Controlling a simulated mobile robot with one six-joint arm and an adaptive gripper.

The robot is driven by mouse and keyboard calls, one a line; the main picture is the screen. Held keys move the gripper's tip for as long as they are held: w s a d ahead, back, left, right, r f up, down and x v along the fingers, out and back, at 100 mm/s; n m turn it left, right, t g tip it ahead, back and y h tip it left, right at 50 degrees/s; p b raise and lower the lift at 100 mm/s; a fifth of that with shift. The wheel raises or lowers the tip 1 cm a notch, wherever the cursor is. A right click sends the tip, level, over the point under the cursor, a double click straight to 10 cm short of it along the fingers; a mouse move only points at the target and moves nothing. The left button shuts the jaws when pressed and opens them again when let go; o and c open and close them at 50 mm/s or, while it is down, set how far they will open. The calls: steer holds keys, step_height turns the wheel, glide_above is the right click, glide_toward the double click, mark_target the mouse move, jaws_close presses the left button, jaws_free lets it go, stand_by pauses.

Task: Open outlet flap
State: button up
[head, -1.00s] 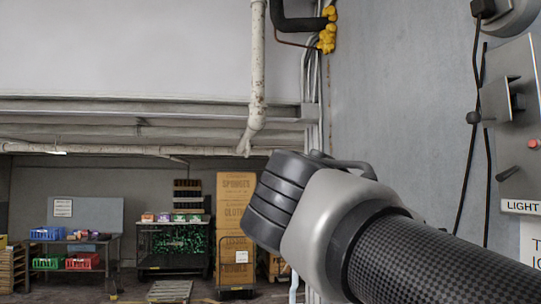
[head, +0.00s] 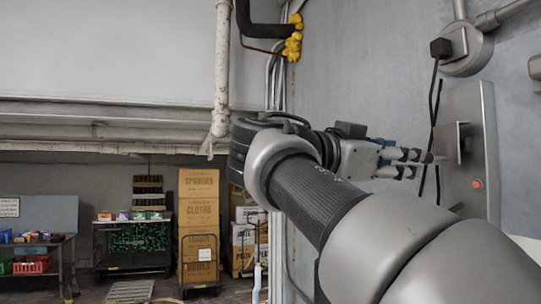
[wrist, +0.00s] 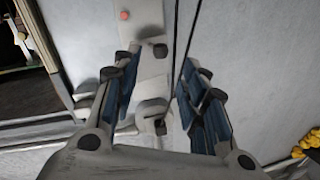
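My gripper (head: 422,164) reaches toward the wall panel (head: 484,120). It is open and empty; the wrist view (wrist: 162,78) shows its blue-padded fingers spread apart. A small grey plate (head: 462,143) sticks out from the panel just beyond the fingertips; it looks like a flap, but I cannot tell its hinge or whether a fingertip touches it. A round grey wall fitting (head: 470,52) with a black plug (head: 440,47) sits above the gripper. In the wrist view, a pale fitting (wrist: 152,108) shows between the fingers, and the panel (wrist: 140,30) lies beyond them.
A red button (head: 477,184) is on the panel. Black cables (head: 431,110) hang beside it, close to the fingers. A grey box (head: 536,68) is cut off at the right edge. Shelving, a cart and stacked boxes (head: 198,205) stand far off at left.

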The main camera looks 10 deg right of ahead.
steer(key=p, duration=0.2)
glide_toward(439, 145)
steer(key=w+d+f, duration=0.1)
steer(key=d+f, duration=0.2)
steer(key=shift+d+r, duration=0.1)
steer(key=shift+c, duration=0.4)
jaws_close()
